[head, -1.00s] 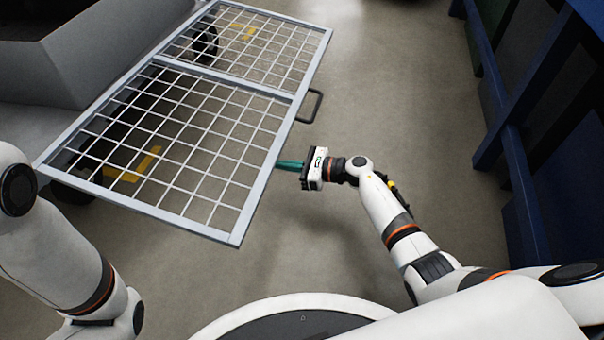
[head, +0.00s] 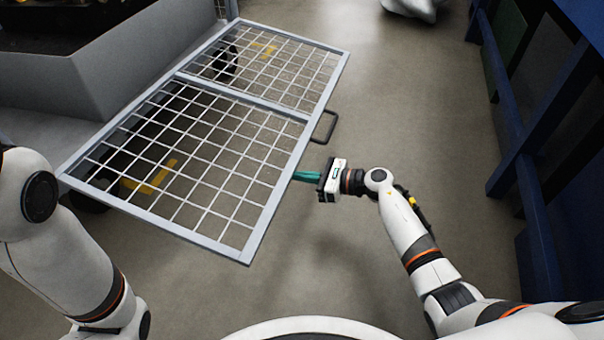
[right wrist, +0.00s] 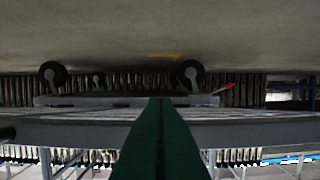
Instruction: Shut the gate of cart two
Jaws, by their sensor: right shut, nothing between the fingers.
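The gate (head: 236,108), a light grey frame with white wire mesh, stands swung out from the grey cart (head: 120,68) at the upper left. A dark handle (head: 327,127) sticks out from its right-hand edge. My right gripper (head: 296,175), with green fingers, is shut and empty close to the gate's right edge, on the near side of the handle. I cannot tell whether the fingertips touch the frame. In the right wrist view the shut green fingers (right wrist: 160,140) reach toward a long grey bar (right wrist: 80,128). My left arm shows at the left, but its gripper is out of view.
Blue framework (head: 515,150) lines the right side. A pale object (head: 412,8) lies on the floor at the top. The grey floor between the gate and the blue framework is clear. Wheels (right wrist: 190,72) show in the right wrist view.

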